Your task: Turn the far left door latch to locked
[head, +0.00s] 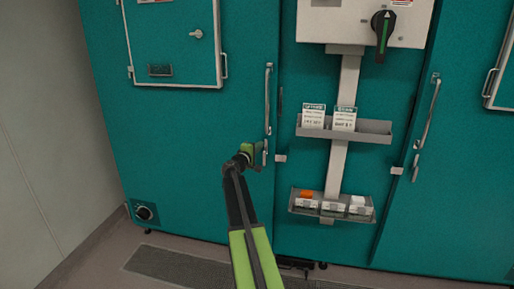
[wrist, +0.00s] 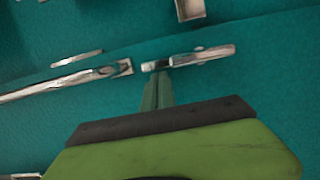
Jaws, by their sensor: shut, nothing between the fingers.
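The left teal chamber door has a long upright metal handle (head: 268,98) near its right edge, and a small metal latch (head: 265,153) hangs just below it. The latch looks roughly upright, in line with the handle. My gripper (head: 254,154) is shut and empty, right beside the latch on its left. In the wrist view the latch (wrist: 205,54) lies just beyond the tip of my gripper (wrist: 157,90), with the handle (wrist: 60,84) to the left. The tip overlaps the near end of the latch there; I cannot tell whether they touch.
A grey post with a card shelf (head: 372,137) and a lower bin tray (head: 308,211) stands right of the latch. A rotary switch (head: 383,24) sits above. Another handle (head: 431,112) and latch (head: 415,168) are on the right door. Clear door surface lies left of my gripper.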

